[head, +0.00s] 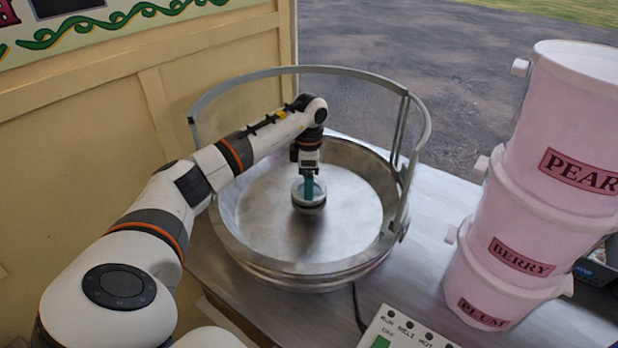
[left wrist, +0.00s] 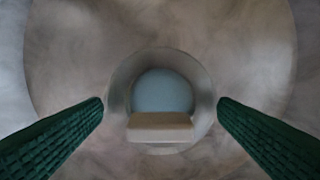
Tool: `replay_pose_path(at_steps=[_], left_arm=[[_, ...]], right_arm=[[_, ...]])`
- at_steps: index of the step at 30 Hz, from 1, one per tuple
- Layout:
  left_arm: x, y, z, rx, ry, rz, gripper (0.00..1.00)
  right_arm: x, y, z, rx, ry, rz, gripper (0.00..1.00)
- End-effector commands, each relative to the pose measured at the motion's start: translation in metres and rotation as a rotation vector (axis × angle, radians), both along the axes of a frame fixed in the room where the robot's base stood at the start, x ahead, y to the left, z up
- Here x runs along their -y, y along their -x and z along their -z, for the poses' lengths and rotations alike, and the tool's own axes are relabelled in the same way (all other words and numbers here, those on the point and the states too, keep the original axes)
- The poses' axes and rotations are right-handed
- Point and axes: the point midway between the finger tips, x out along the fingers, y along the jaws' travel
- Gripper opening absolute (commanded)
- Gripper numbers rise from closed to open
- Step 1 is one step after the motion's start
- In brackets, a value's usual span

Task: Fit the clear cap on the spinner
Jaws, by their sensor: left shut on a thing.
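My left gripper (head: 309,188) reaches down over the middle of the wide metal bowl (head: 258,262). Its green fingers are shut on the clear cap (head: 321,187), a small see-through round piece. The spinner (head: 309,209), a small dark-based round head at the bowl's centre, is directly below the cap and partly hidden by it. I cannot tell whether the cap is seated or just above. In the left wrist view the fingers (left wrist: 160,104) lie on either side of a round rim with a pale blue centre and a tan block across it. My right gripper is out of view.
A tall clear guard with a metal rim (head: 300,69) rings the back of the bowl. Stacked pink tubs (head: 540,215) stand at the right. A control panel (head: 405,332) lies in front, with a cable beside it. A cream wall (head: 70,150) is at the left.

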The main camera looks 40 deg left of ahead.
Motion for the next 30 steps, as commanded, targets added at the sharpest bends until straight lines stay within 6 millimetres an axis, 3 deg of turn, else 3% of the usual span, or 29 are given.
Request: replay_pose_path(at_steps=[8,9,12,23,30], left_arm=[[0.0,0.0,0.001,0.001,-0.001,-0.001,0.6],[0.0,0.0,0.001,0.001,-0.001,-0.001,0.86],[0.0,0.0,0.001,0.001,-0.001,-0.001,1.0],[0.0,0.0,0.001,0.0,0.0,0.0,1.0],[-0.001,0.0,-0.015,0.001,-0.001,-0.001,1.0]], right_arm=[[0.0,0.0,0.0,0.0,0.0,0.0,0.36],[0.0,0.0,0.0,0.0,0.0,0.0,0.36],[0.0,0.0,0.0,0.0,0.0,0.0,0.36],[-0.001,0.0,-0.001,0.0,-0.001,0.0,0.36],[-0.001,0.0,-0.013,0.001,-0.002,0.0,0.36]])
